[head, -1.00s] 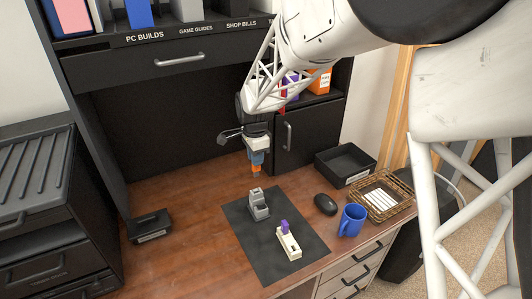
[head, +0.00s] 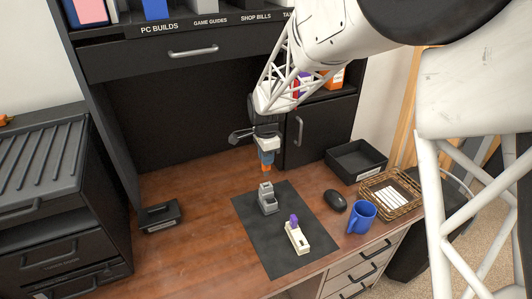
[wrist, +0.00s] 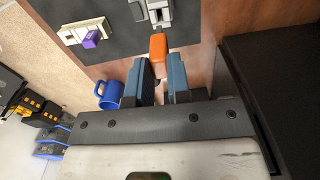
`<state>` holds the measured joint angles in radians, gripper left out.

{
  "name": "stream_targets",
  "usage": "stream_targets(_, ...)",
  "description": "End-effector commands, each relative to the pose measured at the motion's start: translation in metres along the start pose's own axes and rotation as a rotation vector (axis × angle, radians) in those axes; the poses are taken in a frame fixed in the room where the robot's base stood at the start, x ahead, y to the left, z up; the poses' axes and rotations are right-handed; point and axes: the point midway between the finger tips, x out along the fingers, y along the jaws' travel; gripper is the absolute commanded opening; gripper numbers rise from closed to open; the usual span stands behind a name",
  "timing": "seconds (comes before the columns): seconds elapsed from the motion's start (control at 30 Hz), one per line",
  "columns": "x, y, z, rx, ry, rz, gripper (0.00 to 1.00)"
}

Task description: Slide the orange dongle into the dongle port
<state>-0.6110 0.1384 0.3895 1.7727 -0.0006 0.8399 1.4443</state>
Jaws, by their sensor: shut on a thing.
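My gripper (head: 266,158) is shut on the orange dongle (wrist: 158,46), which sticks out past the blue fingertips. In the head view the dongle (head: 266,168) points down, above the desk and a little above the grey block. The grey block (head: 268,204) stands upright on the dark mat. A cream block (head: 297,240) with a purple piece (head: 293,220) on it lies nearer the front edge. I cannot make out which opening is the dongle port.
The dark mat (head: 280,258) lies on the wooden desk. A black mouse (head: 335,200), a blue mug (head: 361,217), a wicker basket (head: 395,207) and a black tray (head: 357,160) stand to the right. A small black box (head: 160,216) is at left. The desk between is clear.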

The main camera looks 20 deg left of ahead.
Motion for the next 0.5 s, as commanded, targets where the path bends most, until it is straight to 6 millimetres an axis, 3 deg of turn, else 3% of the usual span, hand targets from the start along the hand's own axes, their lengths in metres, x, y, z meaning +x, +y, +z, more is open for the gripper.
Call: stream_targets(0.5, 0.031, 0.000, 0.000, 0.000, 0.000, 0.002, 0.00)
